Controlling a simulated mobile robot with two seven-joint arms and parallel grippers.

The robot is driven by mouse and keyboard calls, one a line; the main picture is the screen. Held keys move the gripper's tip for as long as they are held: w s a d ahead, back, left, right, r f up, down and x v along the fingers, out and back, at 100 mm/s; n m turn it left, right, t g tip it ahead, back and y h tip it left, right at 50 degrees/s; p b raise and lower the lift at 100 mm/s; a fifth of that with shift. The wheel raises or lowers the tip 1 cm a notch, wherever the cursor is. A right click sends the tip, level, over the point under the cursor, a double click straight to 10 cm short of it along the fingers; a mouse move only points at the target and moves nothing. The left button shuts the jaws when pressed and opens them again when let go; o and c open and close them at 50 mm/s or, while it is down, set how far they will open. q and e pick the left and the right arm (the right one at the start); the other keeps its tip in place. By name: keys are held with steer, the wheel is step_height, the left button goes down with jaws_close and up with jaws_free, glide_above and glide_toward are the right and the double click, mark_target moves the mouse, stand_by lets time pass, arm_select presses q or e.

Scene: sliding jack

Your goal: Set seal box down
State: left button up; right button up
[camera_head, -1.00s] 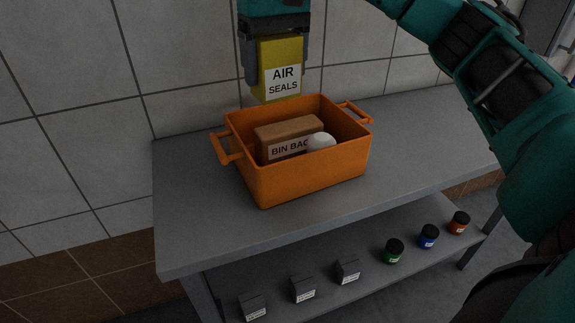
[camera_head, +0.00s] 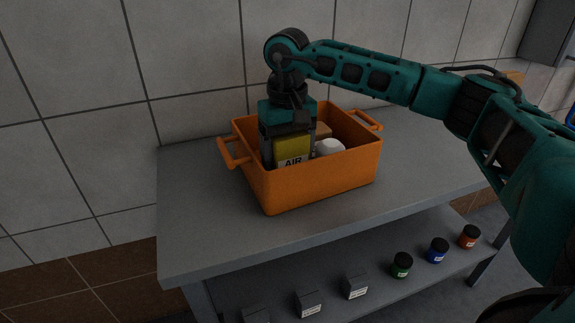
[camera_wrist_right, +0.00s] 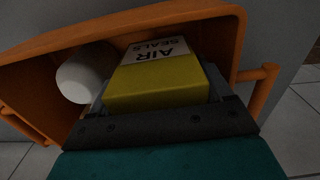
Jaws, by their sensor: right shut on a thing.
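The yellow seal box (camera_head: 292,147) with a white "AIR SEALS" label is partly inside the orange crate (camera_head: 325,181), near its left end. Its lower part is hidden behind the crate's front wall. My right gripper (camera_head: 290,150) points down into the crate and is shut on the seal box. In the right wrist view the seal box (camera_wrist_right: 157,88) sits between the fingers, with the crate wall (camera_wrist_right: 228,45) close by. I cannot tell whether the box touches the crate floor. My left gripper is not in view.
A white round item (camera_head: 329,147) lies in the crate beside the seal box, with a brown box (camera_head: 323,131) mostly hidden behind. The crate stands on a grey table (camera_head: 200,200). The lower shelf holds small grey boxes (camera_head: 355,287) and jars (camera_head: 402,265).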

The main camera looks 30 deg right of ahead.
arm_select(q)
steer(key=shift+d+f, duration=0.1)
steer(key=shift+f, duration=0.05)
arm_select(e)
steer(key=shift+f, duration=1.65)
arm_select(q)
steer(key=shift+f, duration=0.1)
arm_select(e)
steer(key=shift+f, duration=0.1)
steer(key=shift+f+b, duration=0.15)
steer(key=shift+b, duration=0.15)
steer(key=o, duration=1.1)
steer(key=shift+c, duration=0.2)
steer(key=shift+r, duration=0.2)
steer(key=shift+r, duration=0.3)
arm_select(q)
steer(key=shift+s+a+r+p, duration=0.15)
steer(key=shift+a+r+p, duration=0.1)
steer(key=shift+p, duration=0.45)
arm_select(e)
step_height(320, 180, up, 12)
steer(key=shift+f, duration=0.2)
steer(key=shift+f, duration=0.1)
